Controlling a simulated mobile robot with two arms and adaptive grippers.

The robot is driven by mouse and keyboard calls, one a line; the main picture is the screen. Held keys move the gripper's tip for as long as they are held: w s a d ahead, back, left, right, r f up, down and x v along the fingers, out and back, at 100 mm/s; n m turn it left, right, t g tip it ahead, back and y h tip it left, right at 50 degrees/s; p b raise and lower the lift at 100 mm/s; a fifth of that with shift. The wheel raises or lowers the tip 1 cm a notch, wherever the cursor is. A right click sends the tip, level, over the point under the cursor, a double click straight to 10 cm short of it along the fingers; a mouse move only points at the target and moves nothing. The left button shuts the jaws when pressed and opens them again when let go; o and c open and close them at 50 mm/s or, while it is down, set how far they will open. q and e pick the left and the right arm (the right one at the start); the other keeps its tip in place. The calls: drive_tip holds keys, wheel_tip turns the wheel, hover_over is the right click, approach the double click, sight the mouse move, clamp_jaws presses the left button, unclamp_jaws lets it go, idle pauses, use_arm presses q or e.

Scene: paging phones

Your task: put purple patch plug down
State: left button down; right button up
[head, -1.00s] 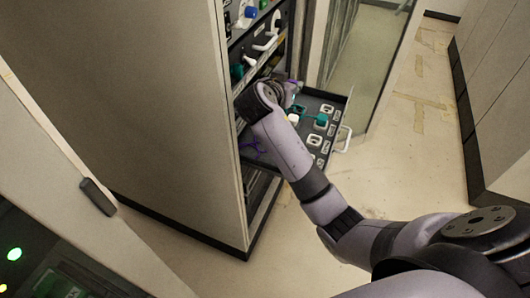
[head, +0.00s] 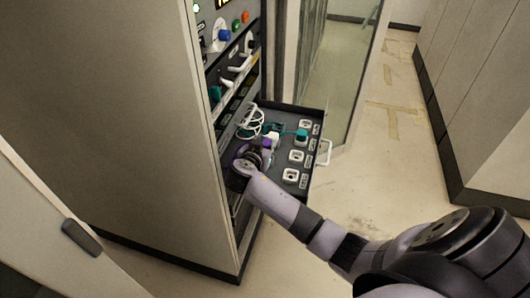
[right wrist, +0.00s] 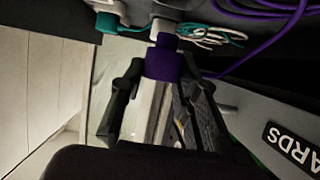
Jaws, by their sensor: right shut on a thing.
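My right gripper (head: 262,152) is over the near left part of the pulled-out drawer (head: 276,190). It is shut on the purple patch plug (right wrist: 163,64), which sits between the two black fingers in the right wrist view. A bit of the plug's purple also shows in the head view (head: 267,142). A white piece adjoins the plug's far end; I cannot tell whether the plug is seated in a socket. A purple cord (right wrist: 262,52) runs off to the right in the right wrist view. My left gripper is out of view.
A teal plug (head: 301,134) is at one of several white sockets (head: 296,156) on the drawer. A white cord coil (head: 250,122) lies near the rack. The rack front above has knobs and white handles (head: 238,68). Open floor (head: 385,190) lies right of the drawer.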

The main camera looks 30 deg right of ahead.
wheel_tip(320, 180, down, 4)
drive_tip(key=shift+f, duration=0.1)
idle(0.4)
drive_tip(key=shift+f+b, duration=0.25)
drive_tip(key=shift+b, duration=0.05)
drive_tip(key=o, duration=1.2)
drive_tip(key=shift+r, duration=0.1)
drive_tip(key=shift+c, duration=0.2)
